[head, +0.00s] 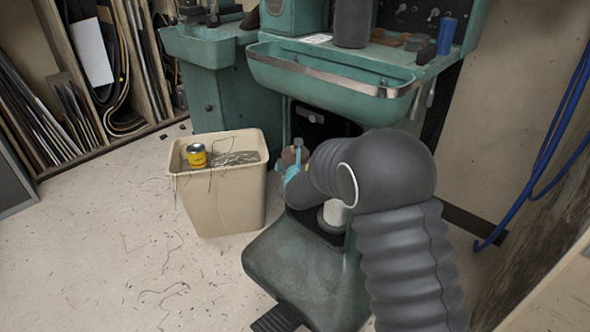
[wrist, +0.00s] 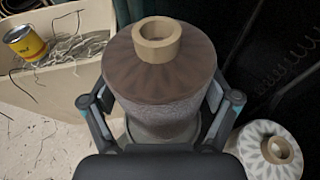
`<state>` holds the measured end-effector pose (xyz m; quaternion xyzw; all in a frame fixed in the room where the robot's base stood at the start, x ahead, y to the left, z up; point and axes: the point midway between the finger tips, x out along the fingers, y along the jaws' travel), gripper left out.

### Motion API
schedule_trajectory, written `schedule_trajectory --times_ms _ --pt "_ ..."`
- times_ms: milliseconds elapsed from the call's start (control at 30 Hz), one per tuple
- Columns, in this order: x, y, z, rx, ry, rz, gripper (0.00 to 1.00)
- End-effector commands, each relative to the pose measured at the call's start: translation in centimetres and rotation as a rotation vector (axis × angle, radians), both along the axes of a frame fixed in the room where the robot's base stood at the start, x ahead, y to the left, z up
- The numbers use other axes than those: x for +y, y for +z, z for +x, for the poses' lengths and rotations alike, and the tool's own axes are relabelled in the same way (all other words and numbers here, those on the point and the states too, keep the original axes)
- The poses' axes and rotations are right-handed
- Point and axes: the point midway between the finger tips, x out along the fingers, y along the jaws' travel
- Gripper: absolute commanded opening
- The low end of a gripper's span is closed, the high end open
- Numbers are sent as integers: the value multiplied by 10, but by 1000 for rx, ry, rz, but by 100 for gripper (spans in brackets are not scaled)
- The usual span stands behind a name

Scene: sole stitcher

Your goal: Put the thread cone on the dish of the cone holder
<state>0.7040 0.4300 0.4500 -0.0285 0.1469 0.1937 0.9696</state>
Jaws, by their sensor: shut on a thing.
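A brown-topped thread cone (wrist: 165,85) with a grey speckled side and a tan tube stands between the fingers of my gripper (wrist: 160,108) in the wrist view. The fingers are shut on it, one on each side. In the head view my gripper (head: 295,172) is mostly hidden behind my arm, beside the bin, and only a bit of the brown cone (head: 289,155) shows. A pale rim shows under the cone in the wrist view; I cannot tell whether it is the holder's dish or whether the cone touches it.
A white-and-grey patterned cone (wrist: 270,152) stands at lower right; it also shows in the head view (head: 335,212), low on the machine. A beige bin (head: 222,195) with thread scraps and a yellow can (head: 196,155) stands left. The green machine's tray (head: 330,80) overhangs behind.

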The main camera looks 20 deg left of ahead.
Motion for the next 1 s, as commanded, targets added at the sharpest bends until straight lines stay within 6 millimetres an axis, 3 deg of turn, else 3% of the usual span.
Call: schedule_trajectory --times_ms 133,533,567,600,1000 --pt "0 -20 0 0 2 -2 41" --pt "0 -25 0 -2 1 0 41" --pt "0 -24 -1 0 1 -1 92" --pt "0 -24 -1 0 1 -1 100" --pt "0 -20 -1 0 1 -1 100"
